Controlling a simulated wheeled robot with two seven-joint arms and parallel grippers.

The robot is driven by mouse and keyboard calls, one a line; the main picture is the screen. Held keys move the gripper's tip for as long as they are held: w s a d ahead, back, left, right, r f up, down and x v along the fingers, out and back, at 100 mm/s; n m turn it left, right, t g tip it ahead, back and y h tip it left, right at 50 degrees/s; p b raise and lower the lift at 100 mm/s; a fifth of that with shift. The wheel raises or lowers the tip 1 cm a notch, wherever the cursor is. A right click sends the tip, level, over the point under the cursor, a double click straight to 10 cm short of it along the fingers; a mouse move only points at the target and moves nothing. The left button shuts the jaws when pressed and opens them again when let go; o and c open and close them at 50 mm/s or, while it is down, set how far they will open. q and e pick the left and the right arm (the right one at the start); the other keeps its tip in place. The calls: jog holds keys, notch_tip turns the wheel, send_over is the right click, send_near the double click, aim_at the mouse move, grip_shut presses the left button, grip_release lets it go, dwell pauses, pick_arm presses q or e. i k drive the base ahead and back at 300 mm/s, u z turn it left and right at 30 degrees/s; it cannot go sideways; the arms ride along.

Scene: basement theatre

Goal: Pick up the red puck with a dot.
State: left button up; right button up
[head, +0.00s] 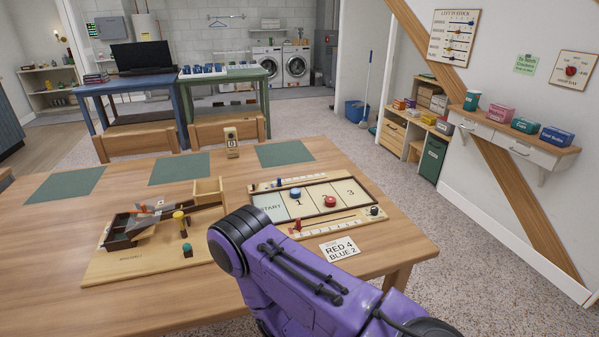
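A red puck (330,202) lies on the game board (268,209) on the wooden table, between the spaces numbered 2 and 3. Its top seems to carry a small mark, too small to make out surely. A blue puck (296,194) lies to its left, near the number 1. A purple arm of mine reaches in from the bottom right, and its dark rounded joint is left of and nearer than the board. Neither gripper shows clearly.
A wooden device with a yellow-topped peg (178,217) and a green-topped peg (187,250) stands on the left. A card reading "RED 4 BLUE 2" (338,248) lies in front of the board. Green mats (285,152) lie along the far edge.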

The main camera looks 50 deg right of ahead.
aim_at(331, 201)
jog(key=z, duration=1.75)
